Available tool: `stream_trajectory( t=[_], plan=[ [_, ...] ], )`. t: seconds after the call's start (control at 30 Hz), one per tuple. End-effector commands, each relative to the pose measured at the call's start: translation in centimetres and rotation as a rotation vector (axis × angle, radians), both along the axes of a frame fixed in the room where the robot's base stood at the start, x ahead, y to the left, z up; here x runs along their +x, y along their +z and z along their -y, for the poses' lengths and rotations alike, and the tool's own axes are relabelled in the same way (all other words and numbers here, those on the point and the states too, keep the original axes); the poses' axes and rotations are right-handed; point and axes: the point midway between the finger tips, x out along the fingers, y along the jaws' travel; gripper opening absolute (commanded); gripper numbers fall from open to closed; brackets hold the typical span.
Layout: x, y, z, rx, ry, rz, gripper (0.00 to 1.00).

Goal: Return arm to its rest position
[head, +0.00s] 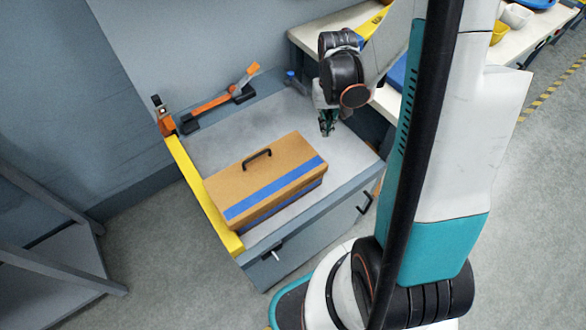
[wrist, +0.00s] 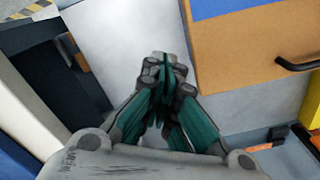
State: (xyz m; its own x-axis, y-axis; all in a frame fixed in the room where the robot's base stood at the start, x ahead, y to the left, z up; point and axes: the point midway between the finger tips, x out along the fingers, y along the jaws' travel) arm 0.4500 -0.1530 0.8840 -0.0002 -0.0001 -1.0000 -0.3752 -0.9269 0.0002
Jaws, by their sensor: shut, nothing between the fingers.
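My arm reaches over a grey workbench, and my gripper (head: 327,127) hangs fingers down above the bare right part of the bench top (head: 345,150). The gripper also shows in the wrist view (wrist: 165,75), where its teal fingers are together with nothing between them. A tan box with a blue stripe and a black handle (head: 258,180) sits on the bench to the left of the gripper, apart from it. The box also shows at the upper right of the wrist view (wrist: 240,60).
A yellow rail (head: 203,195) runs along the bench's left edge. An orange and black tool (head: 215,104) lies at the back. A long counter with bowls (head: 499,32) stands at the upper right. A grey metal frame (head: 50,265) stands at the left. Open floor lies in front.

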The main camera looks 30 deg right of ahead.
Motion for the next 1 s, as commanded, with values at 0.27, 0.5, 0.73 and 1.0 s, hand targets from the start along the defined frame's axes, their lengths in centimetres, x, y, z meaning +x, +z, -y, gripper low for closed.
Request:
stream_trajectory(
  t=[0.27,0.5,0.73,1.0],
  plan=[
    [0.0,1.2,0.0,0.000,0.000,0.000,0.00],
    [0.0,1.2,0.0,0.000,0.000,0.000,0.00],
    [0.1,1.3,-0.1,-0.001,0.002,0.003,0.00],
    [1.3,6.0,-2.8,-0.028,0.056,0.087,0.00]
  ],
)
